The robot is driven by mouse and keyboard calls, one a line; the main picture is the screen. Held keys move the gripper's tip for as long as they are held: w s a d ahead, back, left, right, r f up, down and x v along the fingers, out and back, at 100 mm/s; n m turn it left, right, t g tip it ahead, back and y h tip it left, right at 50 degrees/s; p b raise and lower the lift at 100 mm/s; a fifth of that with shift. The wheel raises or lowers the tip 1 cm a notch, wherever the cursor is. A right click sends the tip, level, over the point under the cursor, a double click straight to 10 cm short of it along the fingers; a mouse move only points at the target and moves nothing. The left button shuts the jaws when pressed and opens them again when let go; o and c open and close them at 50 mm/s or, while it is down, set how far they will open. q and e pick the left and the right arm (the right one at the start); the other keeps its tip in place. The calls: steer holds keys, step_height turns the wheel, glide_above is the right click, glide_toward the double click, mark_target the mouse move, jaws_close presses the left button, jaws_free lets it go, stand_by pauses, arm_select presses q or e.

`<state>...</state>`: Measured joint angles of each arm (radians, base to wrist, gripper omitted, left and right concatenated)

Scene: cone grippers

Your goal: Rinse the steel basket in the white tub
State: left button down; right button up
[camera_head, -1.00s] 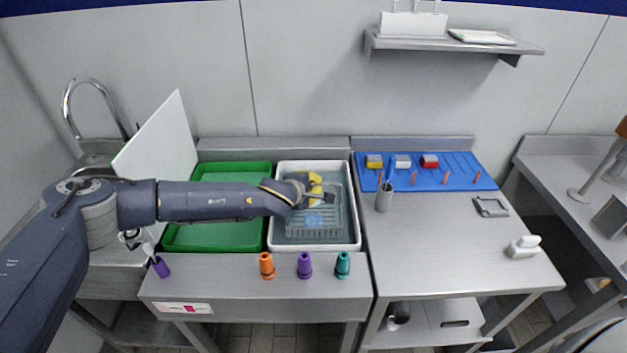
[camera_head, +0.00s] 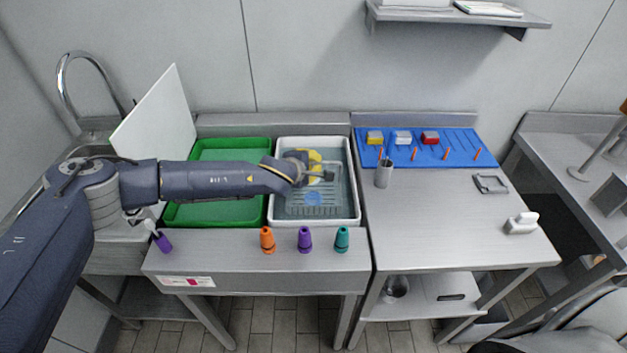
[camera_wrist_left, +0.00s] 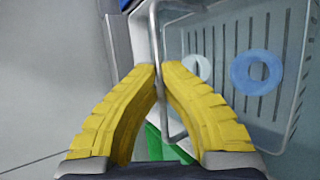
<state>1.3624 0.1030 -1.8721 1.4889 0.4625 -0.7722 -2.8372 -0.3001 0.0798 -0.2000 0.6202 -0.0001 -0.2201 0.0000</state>
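The white tub (camera_head: 357,205) holds water and stands right of the green tub. The steel basket (camera_head: 325,208) is inside it, with a slotted floor that looks under water. A blue ring (camera_head: 312,199) lies in the basket; the left wrist view shows this ring (camera_wrist_left: 257,72) and a paler ring (camera_wrist_left: 196,68) beside it. My left gripper (camera_head: 318,172) is over the back of the tub. In the left wrist view its yellow fingers (camera_wrist_left: 160,72) are closed together on the basket's wire handle (camera_wrist_left: 155,35). The fingers hide part of the handle. My right gripper is out of view.
A green tub (camera_head: 215,214) sits left, under my left arm. Orange (camera_head: 267,240), purple (camera_head: 305,240) and teal (camera_head: 342,240) cones stand along the front edge. A steel cup (camera_head: 384,174) and blue mat (camera_head: 460,150) are on the right table, whose middle is clear.

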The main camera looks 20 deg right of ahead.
arm_select(q)
steer(key=shift+r, duration=0.2)
step_height(320, 180, up, 13)
steer(key=shift+f, duration=0.15)
stand_by(1.6)
stand_by(1.1)
